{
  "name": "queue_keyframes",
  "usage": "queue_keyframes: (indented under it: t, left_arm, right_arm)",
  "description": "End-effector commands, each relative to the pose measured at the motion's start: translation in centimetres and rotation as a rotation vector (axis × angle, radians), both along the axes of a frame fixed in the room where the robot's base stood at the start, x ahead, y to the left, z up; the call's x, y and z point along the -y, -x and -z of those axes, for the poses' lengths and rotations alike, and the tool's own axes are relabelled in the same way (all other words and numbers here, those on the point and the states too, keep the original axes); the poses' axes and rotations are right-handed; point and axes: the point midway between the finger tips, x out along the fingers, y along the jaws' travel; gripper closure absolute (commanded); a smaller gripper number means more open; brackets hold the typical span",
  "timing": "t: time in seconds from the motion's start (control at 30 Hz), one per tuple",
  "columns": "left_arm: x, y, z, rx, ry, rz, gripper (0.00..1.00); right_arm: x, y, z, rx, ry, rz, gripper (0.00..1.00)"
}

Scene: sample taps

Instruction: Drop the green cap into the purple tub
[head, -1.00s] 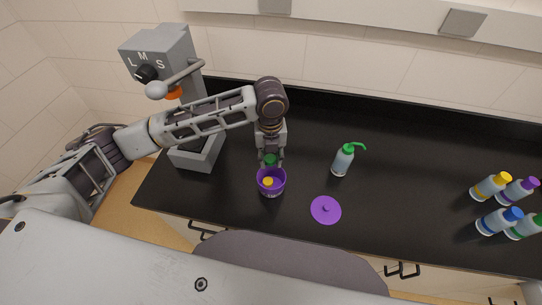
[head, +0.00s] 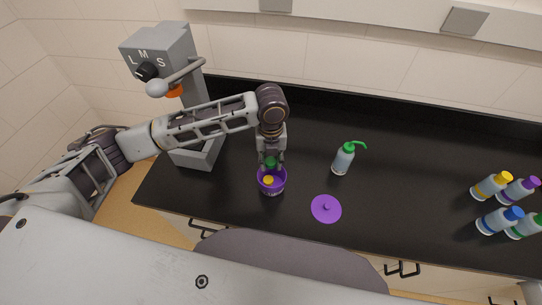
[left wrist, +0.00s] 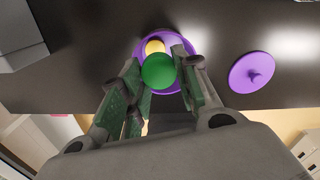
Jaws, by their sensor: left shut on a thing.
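The purple tub (head: 272,186) stands on the black worktop near its front edge, with a yellow cap (head: 268,181) inside. My left gripper (head: 270,163) points down over the tub's back part and is shut on the green cap (head: 270,161). In the left wrist view the green cap (left wrist: 158,71) sits between the two fingers (left wrist: 160,85). It covers part of the tub (left wrist: 140,48) and the yellow cap (left wrist: 154,46). I cannot tell the exact height of the cap over the rim. My right gripper is not in view.
A purple lid (head: 326,209) with a knob lies right of the tub. A wash bottle (head: 343,159) with a green spout stands behind it. Several capped bottles (head: 490,187) stand at the far right. A grey dispenser (head: 165,55) stands at the back left.

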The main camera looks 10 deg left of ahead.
Motion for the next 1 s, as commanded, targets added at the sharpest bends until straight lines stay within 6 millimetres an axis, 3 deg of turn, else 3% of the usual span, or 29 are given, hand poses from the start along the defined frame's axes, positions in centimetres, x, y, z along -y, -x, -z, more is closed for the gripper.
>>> queue_keyframes:
  t: [0.23,0.5,1.0]
  left_arm:
    - [0.0,0.0,2.1,0.001,0.001,0.0,0.76]
    - [0.0,0.0,3.1,0.002,0.0,0.001,0.76]
    - [0.0,0.0,3.8,0.002,0.0,0.001,0.76]
  right_arm:
    - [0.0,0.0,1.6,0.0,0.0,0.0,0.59]
    - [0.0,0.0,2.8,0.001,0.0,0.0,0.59]
    - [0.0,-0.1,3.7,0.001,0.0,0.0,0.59]
